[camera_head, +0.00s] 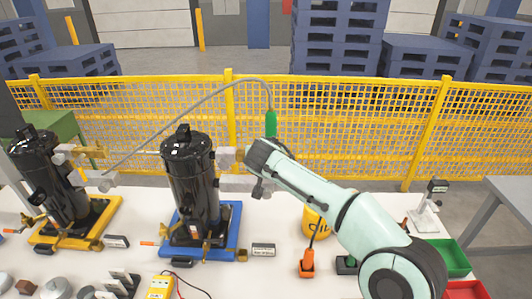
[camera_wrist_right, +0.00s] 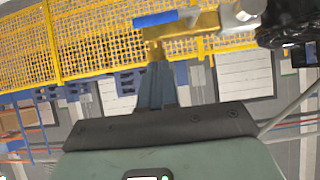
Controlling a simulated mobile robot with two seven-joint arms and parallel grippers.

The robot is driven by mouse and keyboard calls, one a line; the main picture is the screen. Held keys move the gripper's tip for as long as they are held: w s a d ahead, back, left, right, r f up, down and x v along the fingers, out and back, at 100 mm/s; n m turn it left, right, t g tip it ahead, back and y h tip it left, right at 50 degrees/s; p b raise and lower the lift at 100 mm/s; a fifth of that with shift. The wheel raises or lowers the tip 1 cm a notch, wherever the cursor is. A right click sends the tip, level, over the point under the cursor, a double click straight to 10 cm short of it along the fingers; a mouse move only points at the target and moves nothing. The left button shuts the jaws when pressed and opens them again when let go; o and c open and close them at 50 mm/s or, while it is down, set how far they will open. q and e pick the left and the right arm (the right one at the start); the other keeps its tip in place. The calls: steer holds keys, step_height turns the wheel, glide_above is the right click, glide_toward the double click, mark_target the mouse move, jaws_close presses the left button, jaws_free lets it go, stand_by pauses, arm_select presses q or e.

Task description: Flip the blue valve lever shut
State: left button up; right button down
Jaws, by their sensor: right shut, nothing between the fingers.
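The blue valve lever (camera_wrist_right: 156,19) shows in the right wrist view as a short flat bar beside a brass valve body (camera_wrist_right: 190,27). A pale grey fitting continues from the brass to the right. My right gripper (camera_wrist_right: 156,65) is shut and empty, its tips close below the left end of the brass; I cannot tell whether they touch. In the head view my right gripper (camera_head: 249,152) is beside the black compressor (camera_head: 192,185) on the blue pallet. The lever cannot be made out there. My left gripper is not in view.
Another black compressor (camera_head: 48,172) stands on a yellow pallet (camera_head: 75,235) at the left. A grey hose arches to a green fitting (camera_head: 271,123) near my right arm. Loose tools and a yellow meter (camera_head: 160,288) lie at the front. A yellow mesh fence (camera_head: 330,120) is behind.

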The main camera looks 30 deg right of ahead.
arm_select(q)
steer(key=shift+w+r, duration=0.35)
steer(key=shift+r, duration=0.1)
arm_select(e)
step_height(320, 180, down, 6)
steer(key=w+d, duration=0.1)
steer(key=w, duration=0.1)
steer(key=shift+w+d+r, duration=0.25)
steer(key=shift+w+d, duration=0.05)
steer(key=shift+w, duration=0.05)
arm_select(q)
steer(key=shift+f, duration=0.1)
